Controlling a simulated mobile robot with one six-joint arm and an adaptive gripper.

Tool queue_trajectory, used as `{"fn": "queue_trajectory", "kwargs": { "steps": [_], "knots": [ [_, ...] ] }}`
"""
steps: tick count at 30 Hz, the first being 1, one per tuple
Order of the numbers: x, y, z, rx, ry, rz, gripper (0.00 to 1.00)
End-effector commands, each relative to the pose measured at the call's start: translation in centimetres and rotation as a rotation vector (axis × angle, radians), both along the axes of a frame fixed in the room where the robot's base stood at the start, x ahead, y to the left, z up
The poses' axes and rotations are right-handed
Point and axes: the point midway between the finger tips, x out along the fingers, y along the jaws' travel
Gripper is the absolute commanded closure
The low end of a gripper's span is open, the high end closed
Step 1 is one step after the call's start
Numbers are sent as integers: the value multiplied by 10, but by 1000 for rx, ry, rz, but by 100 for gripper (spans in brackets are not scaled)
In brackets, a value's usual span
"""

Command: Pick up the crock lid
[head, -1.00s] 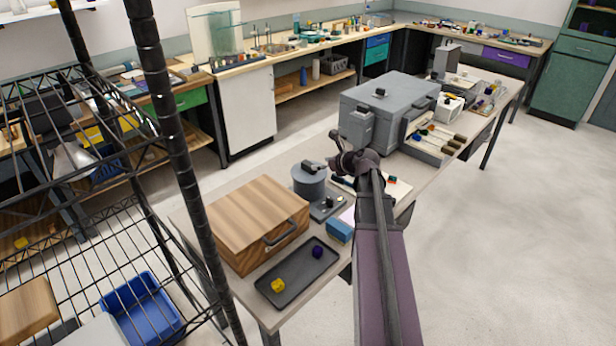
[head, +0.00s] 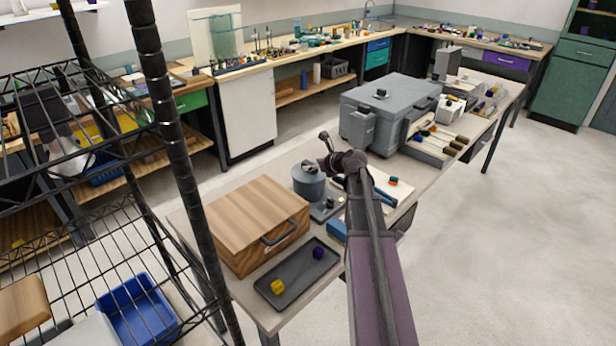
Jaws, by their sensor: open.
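A grey cylindrical crock (head: 309,188) stands on the long bench, behind the wooden box. Its grey lid (head: 299,171) sits on top, with a small dark knob (head: 308,164) in the middle. My gripper (head: 325,162) is at the end of my purple-grey arm, just to the right of the knob in the picture. It is small and dark here, its jaws are open and nothing shows between them. I cannot tell whether it touches the lid.
A wooden box (head: 245,215) with a handle and a dark tray (head: 297,272) holding a yellow and a purple piece lie in front. A large grey case (head: 385,105) stands behind right. A wire rack's dark post (head: 165,110) rises at left.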

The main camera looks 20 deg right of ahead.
Motion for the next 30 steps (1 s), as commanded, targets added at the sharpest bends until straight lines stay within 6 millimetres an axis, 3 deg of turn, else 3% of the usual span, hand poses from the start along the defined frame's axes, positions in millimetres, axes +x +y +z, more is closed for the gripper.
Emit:
{"fn": "queue_trajectory", "kwargs": {
  "steps": [19,20,27,30],
  "knots": [
    [4,1,-2,0,0,-1,23],
    [4,1,-2,0,0,-1,29],
    [4,1,-2,-1,1,-1,100],
    [4,1,-2,-1,1,-1,100]
  ]
}}
